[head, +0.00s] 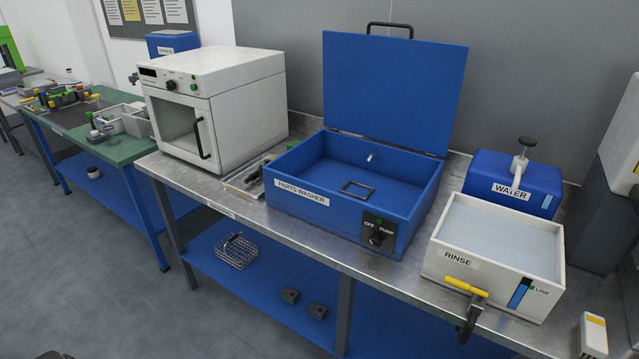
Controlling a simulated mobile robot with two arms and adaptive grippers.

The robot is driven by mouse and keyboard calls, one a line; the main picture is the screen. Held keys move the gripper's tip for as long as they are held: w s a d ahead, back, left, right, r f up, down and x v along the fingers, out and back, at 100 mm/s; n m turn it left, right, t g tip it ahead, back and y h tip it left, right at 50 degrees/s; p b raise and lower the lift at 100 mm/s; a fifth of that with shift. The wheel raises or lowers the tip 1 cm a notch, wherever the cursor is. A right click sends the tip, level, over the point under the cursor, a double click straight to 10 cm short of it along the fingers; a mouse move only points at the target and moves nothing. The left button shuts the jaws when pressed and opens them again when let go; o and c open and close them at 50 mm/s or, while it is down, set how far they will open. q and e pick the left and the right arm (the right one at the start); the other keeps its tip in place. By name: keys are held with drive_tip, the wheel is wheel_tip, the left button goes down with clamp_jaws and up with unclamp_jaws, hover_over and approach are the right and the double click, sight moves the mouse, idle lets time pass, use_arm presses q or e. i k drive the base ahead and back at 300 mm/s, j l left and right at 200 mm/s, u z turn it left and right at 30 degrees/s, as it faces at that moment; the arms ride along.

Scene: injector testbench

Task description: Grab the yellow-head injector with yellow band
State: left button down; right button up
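Several small injector-like parts (68,98) with yellow, green, red and dark ends stand or lie together on a dark mat on the green-topped table at the far left. A yellow end (95,97) shows at the right of this group. At this distance I cannot tell which part has both a yellow head and a yellow band. Neither of my grippers can be made out in the head view.
Grey bins (124,120) stand on the green table (118,152). The metal bench holds a white oven-like machine (225,88), an open blue parts washer (285,212), a rinse tub (440,262) with a yellow lever, and a blue water tank (490,178). Open floor (110,290) lies in front.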

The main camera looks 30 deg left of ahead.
sight(257, 174)
drive_tip(key=u, duration=1.3)
drive_tip(key=i+j, duration=0.15)
drive_tip(key=j, duration=0.2)
drive_tip(key=i+j, duration=0.15)
drive_tip(key=j, duration=0.2)
drive_tip(key=i+j, duration=0.15)
drive_tip(key=j, duration=0.2)
drive_tip(key=u, duration=0.05)
